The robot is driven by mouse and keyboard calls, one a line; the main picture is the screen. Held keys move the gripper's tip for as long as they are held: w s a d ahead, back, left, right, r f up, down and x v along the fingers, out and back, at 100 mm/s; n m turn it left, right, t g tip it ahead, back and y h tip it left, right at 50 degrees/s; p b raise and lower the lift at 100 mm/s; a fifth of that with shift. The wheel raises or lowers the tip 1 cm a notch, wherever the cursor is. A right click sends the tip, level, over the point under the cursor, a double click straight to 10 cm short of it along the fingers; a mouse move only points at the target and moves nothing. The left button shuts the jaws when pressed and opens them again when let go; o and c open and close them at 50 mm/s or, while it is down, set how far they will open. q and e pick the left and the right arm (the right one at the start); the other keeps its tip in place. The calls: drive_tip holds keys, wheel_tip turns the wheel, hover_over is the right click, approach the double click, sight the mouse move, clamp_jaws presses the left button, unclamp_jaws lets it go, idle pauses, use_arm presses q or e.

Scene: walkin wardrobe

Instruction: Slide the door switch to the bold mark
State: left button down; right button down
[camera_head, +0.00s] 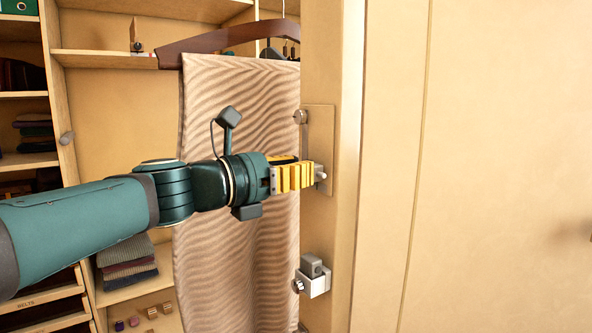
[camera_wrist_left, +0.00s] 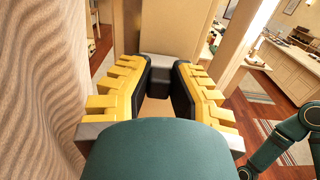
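A thin tan plate (camera_head: 321,128) is fixed to the door-side post, with a small round grey knob (camera_head: 300,117) near its top. A grey part (camera_head: 321,173), apparently the switch's slider, shows lower on the plate, just past my left fingertips. My left gripper (camera_head: 309,176) points at it, level, from the left. In the left wrist view, the yellow fingers with black pads stand apart (camera_wrist_left: 160,80), and a dark grey block (camera_wrist_left: 158,66) shows at their far ends. I cannot tell whether they touch it. No bold mark can be made out. My right gripper is not in view.
A wavy-patterned cloth (camera_head: 240,100) hangs from a brown hanger (camera_head: 215,42) close behind my left gripper. A white bracket with a grey block (camera_head: 314,280) sits lower on the post. A wide pale door panel (camera_head: 500,170) fills the right.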

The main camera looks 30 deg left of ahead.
use_arm(q)
drive_tip(key=shift+d, duration=0.15)
drive_tip(key=shift+s+d, duration=0.25)
drive_tip(key=shift+d, duration=0.35)
drive_tip(key=c, duration=0.8)
unclamp_jaws()
drive_tip(key=shift+w, duration=0.1)
drive_tip(key=v, duration=1.2)
drive_tip(key=shift+f, duration=0.1)
